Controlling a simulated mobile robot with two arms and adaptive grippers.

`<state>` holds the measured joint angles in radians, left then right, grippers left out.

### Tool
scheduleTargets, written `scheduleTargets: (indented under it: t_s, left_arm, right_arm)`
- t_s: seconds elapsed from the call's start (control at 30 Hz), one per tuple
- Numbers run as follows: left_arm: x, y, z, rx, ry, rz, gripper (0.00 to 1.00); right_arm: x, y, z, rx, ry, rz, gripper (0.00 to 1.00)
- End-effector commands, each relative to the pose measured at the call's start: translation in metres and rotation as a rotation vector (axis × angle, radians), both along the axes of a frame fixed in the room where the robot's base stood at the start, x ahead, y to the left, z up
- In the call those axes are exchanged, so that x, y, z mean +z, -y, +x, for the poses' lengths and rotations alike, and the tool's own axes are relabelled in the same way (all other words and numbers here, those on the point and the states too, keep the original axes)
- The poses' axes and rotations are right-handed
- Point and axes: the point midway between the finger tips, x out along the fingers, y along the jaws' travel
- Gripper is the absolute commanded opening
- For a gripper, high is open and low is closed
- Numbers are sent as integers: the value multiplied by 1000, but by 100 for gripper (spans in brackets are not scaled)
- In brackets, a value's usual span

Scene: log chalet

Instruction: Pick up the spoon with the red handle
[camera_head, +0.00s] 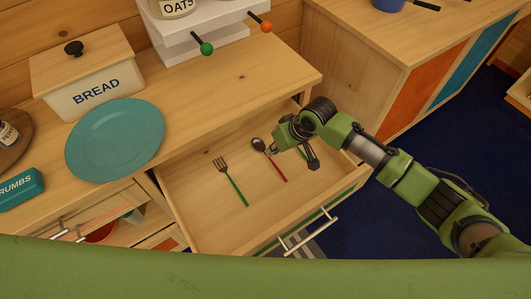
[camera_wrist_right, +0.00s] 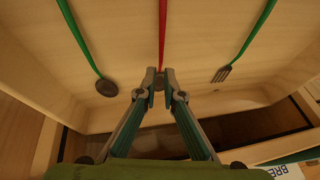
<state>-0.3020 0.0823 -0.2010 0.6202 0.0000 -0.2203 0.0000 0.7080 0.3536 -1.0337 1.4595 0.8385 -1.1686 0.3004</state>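The spoon with the red handle (camera_head: 277,169) is in the open drawer (camera_head: 203,224), between a green-handled fork (camera_head: 229,178) and another green handle (camera_head: 302,154) partly hidden behind my right arm. My right gripper (camera_head: 272,150) reaches in over the drawer, at the neck of the red-handled spoon. In the right wrist view, the red handle (camera_wrist_right: 162,35) runs up from between the close-set fingertips (camera_wrist_right: 158,77), which are closed around its neck. I cannot tell whether the spoon is clear of the drawer floor. My left gripper is not in view.
In the wrist view a green-handled spoon (camera_wrist_right: 107,88) lies left of the fingers, and the fork (camera_wrist_right: 222,73) lies right. A teal plate (camera_head: 116,139) and a bread box (camera_head: 84,75) stand on the counter. The drawer front has a white handle (camera_head: 309,231).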

Motion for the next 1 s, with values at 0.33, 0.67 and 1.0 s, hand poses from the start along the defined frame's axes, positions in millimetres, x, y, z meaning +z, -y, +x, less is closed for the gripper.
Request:
scheduleTargets:
  t_s: [0.33,0.67,1.0]
  left_arm:
    - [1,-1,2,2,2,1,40]
    - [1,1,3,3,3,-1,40]
    - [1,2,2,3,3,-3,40]
  right_arm:
    - [-30,-15,11,-1,0,-1,8]
    - [-30,-15,11,0,0,-1,0]
    - [-29,-15,11,0,1,1,0]
